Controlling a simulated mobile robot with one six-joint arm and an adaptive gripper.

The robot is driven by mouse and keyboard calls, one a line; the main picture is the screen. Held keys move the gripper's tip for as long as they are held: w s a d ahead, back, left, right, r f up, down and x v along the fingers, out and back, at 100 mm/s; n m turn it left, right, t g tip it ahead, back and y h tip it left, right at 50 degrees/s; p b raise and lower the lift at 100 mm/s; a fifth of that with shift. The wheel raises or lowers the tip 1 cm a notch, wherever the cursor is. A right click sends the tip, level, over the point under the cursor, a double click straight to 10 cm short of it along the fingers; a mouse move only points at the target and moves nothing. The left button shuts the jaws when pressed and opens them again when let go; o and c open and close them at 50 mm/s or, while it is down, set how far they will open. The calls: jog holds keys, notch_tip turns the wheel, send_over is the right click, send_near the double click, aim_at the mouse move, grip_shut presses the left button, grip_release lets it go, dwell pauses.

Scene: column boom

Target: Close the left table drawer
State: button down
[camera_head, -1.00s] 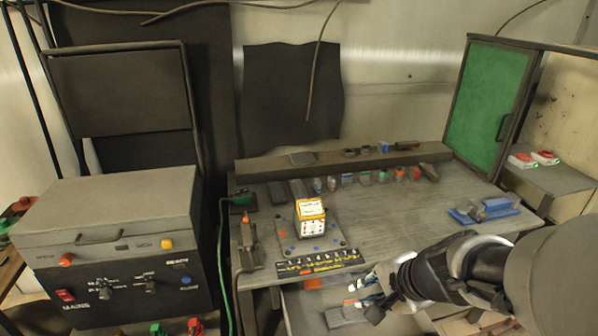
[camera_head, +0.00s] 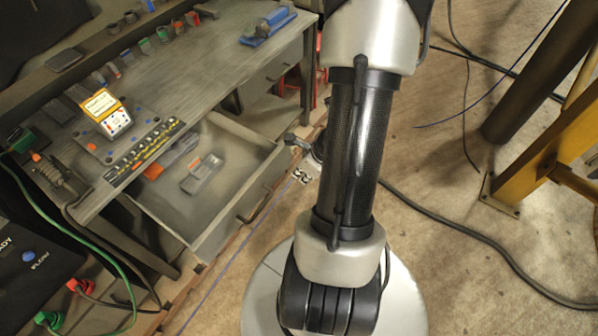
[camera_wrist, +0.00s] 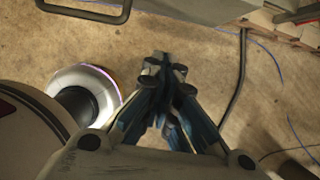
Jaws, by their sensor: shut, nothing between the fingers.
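The left table drawer (camera_head: 215,190) stands pulled out from under the grey workbench (camera_head: 215,85) in the head view. Its dark bar handle (camera_head: 262,205) is on the front panel, which faces right. A dark bar handle (camera_wrist: 85,12) also shows at the top left edge of the wrist view. My gripper (camera_wrist: 160,62) is shut and empty, with its fingertips together over bare floor, apart from that handle. In the head view my arm hides most of the gripper; only a small part of the arm's end shows right of the drawer front.
Small items (camera_head: 202,173) lie inside the drawer. Another drawer (camera_head: 277,65) to the right looks shut. A black cable (camera_head: 470,270) crosses the floor, and a yellow frame (camera_head: 540,150) stands at the right.

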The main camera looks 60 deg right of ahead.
jog(key=w+f+b, duration=0.3)
jog(key=w+f, duration=0.3)
jog(key=shift+w, duration=0.25)
jog(key=shift+w, duration=0.1)
